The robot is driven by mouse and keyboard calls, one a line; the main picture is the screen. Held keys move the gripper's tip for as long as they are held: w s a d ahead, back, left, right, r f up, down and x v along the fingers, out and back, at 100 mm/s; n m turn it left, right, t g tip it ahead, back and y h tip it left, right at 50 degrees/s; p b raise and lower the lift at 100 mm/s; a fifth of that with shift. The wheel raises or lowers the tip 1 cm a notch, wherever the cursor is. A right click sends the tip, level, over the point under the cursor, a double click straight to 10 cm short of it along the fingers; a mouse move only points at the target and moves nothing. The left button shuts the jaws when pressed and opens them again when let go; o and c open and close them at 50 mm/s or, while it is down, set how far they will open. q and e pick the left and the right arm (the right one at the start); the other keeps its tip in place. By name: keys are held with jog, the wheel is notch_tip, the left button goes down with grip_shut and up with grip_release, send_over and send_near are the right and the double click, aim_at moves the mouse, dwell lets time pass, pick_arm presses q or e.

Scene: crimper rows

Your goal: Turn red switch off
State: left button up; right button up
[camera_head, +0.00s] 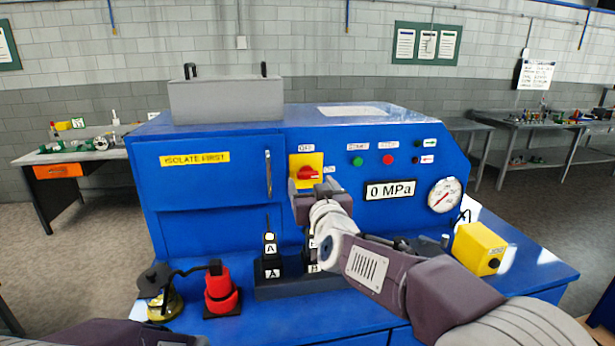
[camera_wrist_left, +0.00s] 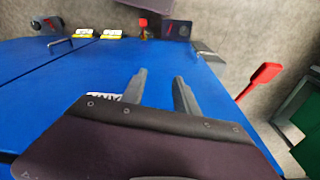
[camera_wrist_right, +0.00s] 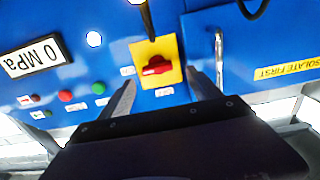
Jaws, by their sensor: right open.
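The red switch (camera_head: 308,172) is a red rotary knob on a yellow plate (camera_head: 297,160) on the blue machine's front panel. A label above the plate reads OFF. In the right wrist view the knob (camera_wrist_right: 157,66) lies crosswise on its yellow plate. My right gripper (camera_head: 305,182) is in front of the plate at its lower edge. In the right wrist view its two fingers (camera_wrist_right: 165,92) are spread open either side of the switch plate, with nothing between them. I cannot tell whether they touch the panel. My left gripper (camera_wrist_left: 160,85) is open and empty above a blue surface.
The panel also carries a green button (camera_head: 357,161), a red button (camera_head: 388,160), a 0 MPa display (camera_head: 390,190) and a gauge (camera_head: 444,195). A vertical handle (camera_head: 268,173) is left of the switch. A yellow box (camera_head: 479,248) and a red tool (camera_head: 221,292) stand on the bench.

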aim_at(309, 176)
jog(key=w+p, duration=0.1)
jog(key=w, duration=0.3)
jog(key=shift+w+a, duration=0.15)
jog(key=shift+w, duration=0.15)
jog(key=shift+w+a, duration=0.15)
jog(key=shift+w, duration=0.05)
jog(key=shift+c, duration=0.3)
